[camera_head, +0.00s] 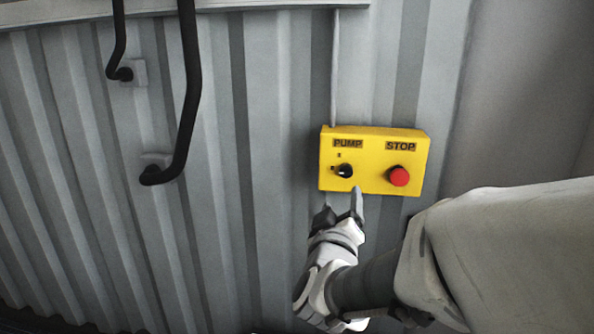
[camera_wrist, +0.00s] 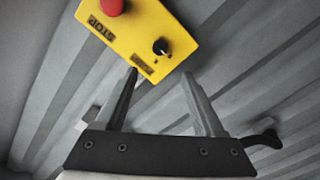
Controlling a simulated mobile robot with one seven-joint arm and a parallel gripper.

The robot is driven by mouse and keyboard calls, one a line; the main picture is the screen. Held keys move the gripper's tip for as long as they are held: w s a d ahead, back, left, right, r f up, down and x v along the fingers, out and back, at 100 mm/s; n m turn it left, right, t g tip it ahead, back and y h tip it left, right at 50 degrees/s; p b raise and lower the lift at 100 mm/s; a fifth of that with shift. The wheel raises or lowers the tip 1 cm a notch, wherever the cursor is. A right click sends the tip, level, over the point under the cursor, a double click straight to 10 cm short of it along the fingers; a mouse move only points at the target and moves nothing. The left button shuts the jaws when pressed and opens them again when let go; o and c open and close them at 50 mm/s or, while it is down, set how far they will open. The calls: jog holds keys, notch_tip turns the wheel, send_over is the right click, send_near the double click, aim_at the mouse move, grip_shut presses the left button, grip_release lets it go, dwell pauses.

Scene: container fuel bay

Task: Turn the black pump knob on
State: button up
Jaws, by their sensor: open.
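The black pump knob (camera_head: 345,171) sits on the left half of a yellow control box (camera_head: 369,184), under the label PUMP. It has a pale pointer mark; its exact setting is too small to tell. The wrist view shows the knob (camera_wrist: 161,46) upside down on the yellow box (camera_wrist: 140,20), beyond the fingertips and roughly between their lines. My gripper (camera_head: 342,204) is just below the box in the head view. In the wrist view my gripper (camera_wrist: 160,74) has its two fingers apart with nothing between them.
A red STOP button (camera_head: 399,176) is right of the knob on the same box. A thin conduit (camera_head: 335,65) runs up from the box. The wall around the box is clear.

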aim_at(346, 173)
jog(key=b+x, duration=0.2)
jog(key=x, duration=1.1)
jog(key=shift+w+d, duration=0.1)
jog(key=shift+w, duration=0.15)
grip_shut()
